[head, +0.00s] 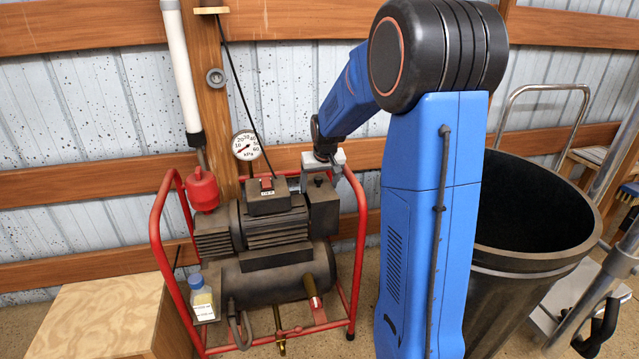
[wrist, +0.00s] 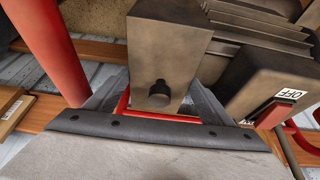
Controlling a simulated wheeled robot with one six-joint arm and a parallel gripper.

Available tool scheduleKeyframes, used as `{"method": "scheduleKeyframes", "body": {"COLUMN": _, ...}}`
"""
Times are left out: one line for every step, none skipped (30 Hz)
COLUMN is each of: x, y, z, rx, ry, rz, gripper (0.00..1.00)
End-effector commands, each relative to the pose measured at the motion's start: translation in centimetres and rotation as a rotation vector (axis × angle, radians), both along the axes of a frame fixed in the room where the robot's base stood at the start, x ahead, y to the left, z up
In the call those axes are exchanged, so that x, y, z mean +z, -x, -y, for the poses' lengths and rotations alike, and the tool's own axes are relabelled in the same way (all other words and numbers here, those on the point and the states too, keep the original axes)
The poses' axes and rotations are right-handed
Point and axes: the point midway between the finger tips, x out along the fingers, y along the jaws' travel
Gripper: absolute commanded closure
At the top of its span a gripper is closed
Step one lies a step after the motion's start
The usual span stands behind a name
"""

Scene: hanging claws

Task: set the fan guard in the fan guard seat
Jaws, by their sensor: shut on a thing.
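The dark grey block with a black knob, which I take to be the fan guard (head: 324,212), is at the right end of the motor on the red-framed compressor. It fills the middle of the wrist view (wrist: 170,42), knob towards me. The fan guard seat is not clearly visible; the block and my arm hide that end of the motor. I cannot tell whether the block is fully against it.
The finned motor (head: 275,232) and the switch box (head: 267,196) are close beside the block. The red frame tube (head: 358,215) rises on its right. A black bin (head: 530,262) stands at the right, and a wooden box (head: 95,315) at the lower left.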

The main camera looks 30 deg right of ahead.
Motion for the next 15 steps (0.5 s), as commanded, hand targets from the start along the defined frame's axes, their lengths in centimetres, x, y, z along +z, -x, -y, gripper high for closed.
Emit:
{"method": "scheduleKeyframes", "body": {"x": -0.09, "y": -0.02, "z": 0.01, "rx": 0.000, "ry": 0.000, "rz": 0.001, "gripper": 0.69}}
{"method": "scheduleKeyframes", "body": {"x": -0.16, "y": -0.02, "z": 0.01, "rx": 0.000, "ry": 0.000, "rz": 0.001, "gripper": 0.69}}
{"method": "scheduleKeyframes", "body": {"x": -0.25, "y": -0.02, "z": 0.01, "rx": 0.000, "ry": 0.000, "rz": 0.001, "gripper": 0.69}}
{"method": "scheduleKeyframes", "body": {"x": -0.33, "y": -0.02, "z": 0.01, "rx": 0.000, "ry": 0.000, "rz": 0.001, "gripper": 0.69}}
{"method": "scheduleKeyframes", "body": {"x": -0.40, "y": -0.02, "z": 0.01, "rx": 0.000, "ry": 0.000, "rz": 0.000, "gripper": 0.69}}
{"method": "scheduleKeyframes", "body": {"x": -0.35, "y": -0.02, "z": 0.01, "rx": 0.000, "ry": 0.000, "rz": 0.001, "gripper": 0.69}}
{"method": "scheduleKeyframes", "body": {"x": -0.33, "y": -0.02, "z": 0.01, "rx": 0.000, "ry": 0.000, "rz": 0.001, "gripper": 0.69}}
{"method": "scheduleKeyframes", "body": {"x": -0.31, "y": -0.02, "z": 0.01, "rx": 0.000, "ry": 0.000, "rz": 0.001, "gripper": 0.69}}
{"method": "scheduleKeyframes", "body": {"x": -0.23, "y": -0.03, "z": 0.01, "rx": 0.000, "ry": 0.000, "rz": 0.001, "gripper": 0.69}}
{"method": "scheduleKeyframes", "body": {"x": -0.16, "y": -0.03, "z": 0.01, "rx": 0.000, "ry": 0.000, "rz": 0.001, "gripper": 0.69}}
{"method": "scheduleKeyframes", "body": {"x": -0.07, "y": -0.04, "z": 0.01, "rx": 0.000, "ry": 0.000, "rz": 0.001, "gripper": 0.69}}
{"method": "scheduleKeyframes", "body": {"x": 0.06, "y": -0.04, "z": 0.01, "rx": 0.000, "ry": 0.000, "rz": 0.001, "gripper": 0.69}}
{"method": "scheduleKeyframes", "body": {"x": 0.15, "y": -0.03, "z": 0.01, "rx": 0.000, "ry": 0.000, "rz": 0.001, "gripper": 0.69}}
{"method": "scheduleKeyframes", "body": {"x": 0.24, "y": -0.03, "z": 0.01, "rx": 0.000, "ry": 0.000, "rz": 0.001, "gripper": 0.69}}
{"method": "scheduleKeyframes", "body": {"x": 0.36, "y": -0.02, "z": 0.01, "rx": 0.000, "ry": 0.000, "rz": 0.000, "gripper": 0.69}}
